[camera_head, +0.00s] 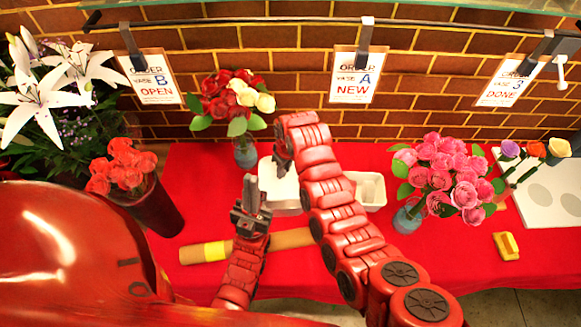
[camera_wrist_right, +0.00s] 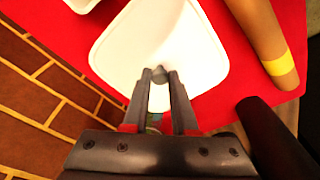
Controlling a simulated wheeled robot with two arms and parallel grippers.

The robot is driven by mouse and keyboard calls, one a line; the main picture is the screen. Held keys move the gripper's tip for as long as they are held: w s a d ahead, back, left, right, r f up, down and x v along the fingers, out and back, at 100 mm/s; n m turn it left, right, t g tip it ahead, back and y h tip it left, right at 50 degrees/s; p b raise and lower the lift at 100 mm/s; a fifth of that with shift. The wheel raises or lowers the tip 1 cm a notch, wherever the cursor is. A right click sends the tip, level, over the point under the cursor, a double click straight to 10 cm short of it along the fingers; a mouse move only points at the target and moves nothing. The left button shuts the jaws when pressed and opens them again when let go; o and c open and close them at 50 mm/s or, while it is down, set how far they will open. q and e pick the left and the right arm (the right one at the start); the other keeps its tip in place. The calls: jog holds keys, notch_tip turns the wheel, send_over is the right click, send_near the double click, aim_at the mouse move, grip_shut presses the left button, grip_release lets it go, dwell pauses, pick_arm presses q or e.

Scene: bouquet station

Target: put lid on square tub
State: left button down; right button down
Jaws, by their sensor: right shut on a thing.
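A white rounded-square lid (camera_wrist_right: 160,45) fills the middle of the right wrist view. My right gripper (camera_wrist_right: 160,76) is shut on the small dark knob at its centre. In the head view my right gripper (camera_head: 283,163) points down over the white square tub (camera_head: 287,205), partly hidden by my right arm. I cannot tell whether the lid rests on the tub or is just above it. My left gripper (camera_head: 250,196) is in front of the tub, fingers up, with nothing seen in it; its opening is unclear.
A second white container (camera_head: 370,190) stands right of my right arm. A brown paper roll (camera_head: 290,239) with a yellow band lies in front. Vases with red-white (camera_head: 245,152) and pink flowers (camera_head: 450,175), a yellow block (camera_head: 506,246) and a white board (camera_head: 545,195) share the red table.

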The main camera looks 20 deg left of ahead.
aim_at(285, 178)
jog(key=shift+s+f, duration=0.15)
jog(key=shift+f, duration=0.5)
notch_tip(285, 178, down, 3)
jog(key=shift+f+b, duration=0.1)
jog(key=shift+b, duration=0.7)
jog(key=shift+f+b, duration=0.5)
jog(key=shift+f, duration=0.15)
jog(key=shift+f+b, duration=0.15)
jog(key=shift+b, duration=0.45)
dwell(0.6)
dwell(0.4)
jog(key=c, duration=0.6)
grip_release()
